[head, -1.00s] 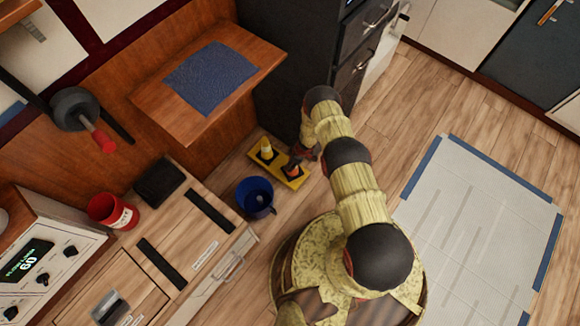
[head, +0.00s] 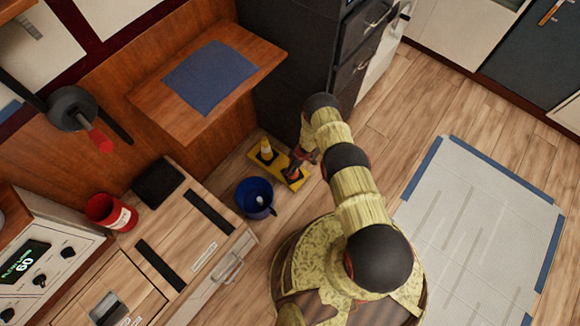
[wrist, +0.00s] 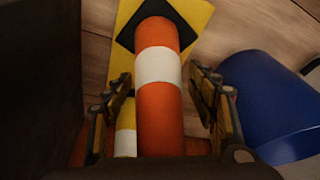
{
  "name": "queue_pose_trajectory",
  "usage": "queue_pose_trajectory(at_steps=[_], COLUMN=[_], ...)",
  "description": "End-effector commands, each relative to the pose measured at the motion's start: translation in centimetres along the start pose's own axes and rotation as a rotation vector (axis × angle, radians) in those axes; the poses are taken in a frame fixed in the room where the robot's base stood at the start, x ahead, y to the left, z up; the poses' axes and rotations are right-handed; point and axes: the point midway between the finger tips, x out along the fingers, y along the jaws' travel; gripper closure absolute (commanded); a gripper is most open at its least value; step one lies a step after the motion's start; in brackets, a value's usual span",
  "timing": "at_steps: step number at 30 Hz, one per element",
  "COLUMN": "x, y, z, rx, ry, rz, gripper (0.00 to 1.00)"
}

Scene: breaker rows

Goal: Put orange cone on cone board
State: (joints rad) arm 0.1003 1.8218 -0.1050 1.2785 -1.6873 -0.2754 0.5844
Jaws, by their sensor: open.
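The orange cone (wrist: 159,105), with a white band, stands over a black diamond patch on the yellow cone board (wrist: 193,14) in the wrist view. My gripper (wrist: 161,80) is open, with one finger on each side of the cone; I cannot tell whether either finger touches it. In the head view the cone board (head: 277,174) lies on the floor, and my gripper (head: 302,160) is at its right end, hiding most of the orange cone. A yellow cone (head: 266,149) with a white band stands at the board's other end.
A blue bucket (head: 254,198) with something pale inside stands close beside the board; it also shows in the wrist view (wrist: 262,105). A wooden shelf with a blue mat (head: 210,77) overhangs to the upper left. A dark cabinet (head: 290,65) stands behind.

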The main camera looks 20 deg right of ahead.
Motion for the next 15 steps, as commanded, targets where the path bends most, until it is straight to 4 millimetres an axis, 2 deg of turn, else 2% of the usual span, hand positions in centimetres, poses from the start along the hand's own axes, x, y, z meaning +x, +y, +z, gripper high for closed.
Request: queue_pose_trajectory(at_steps=[7, 11, 15], x=[-0.4, -2.3, -5.3], y=[0.1, 0.1, 0.2], z=[-0.1, -0.2, -0.3], rx=[0.001, 0.001, 0.002], ry=[0.001, 0.0, 0.001], rz=[0.001, 0.001, 0.002], gripper=[0.42, 0.42, 0.42])
